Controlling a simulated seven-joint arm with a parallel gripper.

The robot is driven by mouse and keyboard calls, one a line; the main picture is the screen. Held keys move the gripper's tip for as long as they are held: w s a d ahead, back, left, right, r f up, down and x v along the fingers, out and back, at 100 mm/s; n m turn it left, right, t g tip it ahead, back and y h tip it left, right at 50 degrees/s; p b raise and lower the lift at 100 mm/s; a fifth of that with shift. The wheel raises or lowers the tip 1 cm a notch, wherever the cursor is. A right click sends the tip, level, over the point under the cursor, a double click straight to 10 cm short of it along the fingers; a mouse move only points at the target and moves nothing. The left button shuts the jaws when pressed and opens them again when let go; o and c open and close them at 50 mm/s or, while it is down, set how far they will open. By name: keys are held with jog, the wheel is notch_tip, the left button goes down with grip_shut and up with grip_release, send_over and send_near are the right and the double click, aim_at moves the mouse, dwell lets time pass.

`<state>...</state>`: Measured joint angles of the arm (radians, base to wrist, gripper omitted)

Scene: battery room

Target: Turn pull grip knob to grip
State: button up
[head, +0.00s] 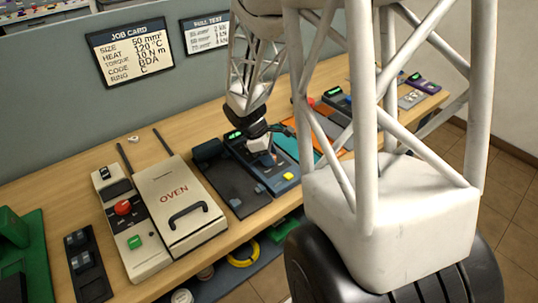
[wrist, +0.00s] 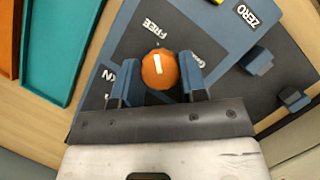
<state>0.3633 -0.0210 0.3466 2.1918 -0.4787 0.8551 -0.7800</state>
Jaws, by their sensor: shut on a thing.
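The pull grip knob (wrist: 159,70) is orange and faceted, with a white line on top, in the wrist view. The line runs almost straight up and down in the picture. The label FREE (wrist: 157,28) stands above it. A label beginning with G (wrist: 197,57) is partly covered by the right finger, and another at the left is also partly covered. My gripper (wrist: 160,82) has its two blue fingers shut on either side of the knob. In the head view my gripper (head: 258,140) is over the blue pull tester (head: 284,185); the knob is hidden there.
A ZERO label (wrist: 258,14) and dark blocks (wrist: 256,61) lie at the right in the wrist view. A teal tray (wrist: 68,45) is at the left. The oven (head: 180,205) stands left of the tester in the head view. Job and pull test cards (head: 130,52) hang behind the bench.

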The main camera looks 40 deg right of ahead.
jog(key=m+g+y, duration=0.1)
jog(key=m, duration=0.3)
jog(key=m+y, duration=0.2)
jog(key=m, duration=0.3)
jog(key=shift+w+d, duration=0.1)
jog(key=shift+d, duration=0.05)
jog(key=m+y, duration=0.2)
jog(key=m, duration=0.2)
jog(key=shift+d+m+t+y, duration=0.1)
jog(key=shift+m+t+y, duration=0.35)
jog(key=shift+m, duration=1.45)
jog(key=o, duration=0.9)
